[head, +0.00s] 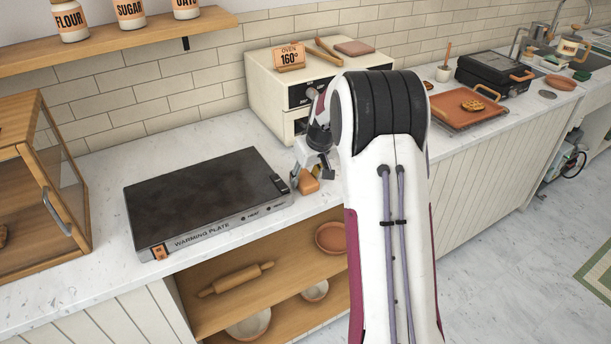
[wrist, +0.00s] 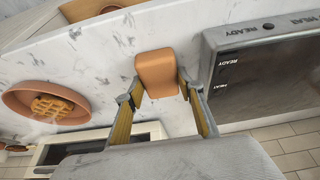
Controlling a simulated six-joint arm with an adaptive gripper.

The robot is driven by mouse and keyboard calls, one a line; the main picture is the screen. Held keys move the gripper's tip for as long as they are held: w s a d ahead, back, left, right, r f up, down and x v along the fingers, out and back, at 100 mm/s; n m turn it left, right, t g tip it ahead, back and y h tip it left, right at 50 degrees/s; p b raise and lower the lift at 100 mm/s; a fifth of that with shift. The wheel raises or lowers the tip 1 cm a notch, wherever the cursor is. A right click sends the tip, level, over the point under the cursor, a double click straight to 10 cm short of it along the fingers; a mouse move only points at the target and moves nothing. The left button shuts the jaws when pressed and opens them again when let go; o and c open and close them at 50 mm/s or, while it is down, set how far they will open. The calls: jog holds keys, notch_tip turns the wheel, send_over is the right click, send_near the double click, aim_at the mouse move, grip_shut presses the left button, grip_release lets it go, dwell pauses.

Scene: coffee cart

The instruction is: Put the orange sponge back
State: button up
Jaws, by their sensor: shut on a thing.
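The orange sponge (head: 309,186) is a small rounded block, held at the front edge of the counter, just right of the warming plate. In the wrist view the sponge (wrist: 157,73) sits between the two fingertips, its far end sticking out past them. My gripper (head: 303,176) is shut on it, and both fingers (wrist: 158,92) flank its sides. The gripper points down, partly hidden by my arm in the head view. I cannot tell whether the sponge touches the counter.
The dark warming plate (head: 205,195) lies close to the left. The cream oven (head: 260,92) stands behind. A terracotta plate with a waffle (wrist: 50,107) shows in the wrist view. Farther right are a tray (head: 460,118), a black waffle iron (head: 490,75) and the sink (head: 597,62).

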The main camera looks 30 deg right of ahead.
jog(key=o, duration=1.1)
jog(key=shift+v, duration=6.1)
jog(key=shift+w+r, duration=0.1)
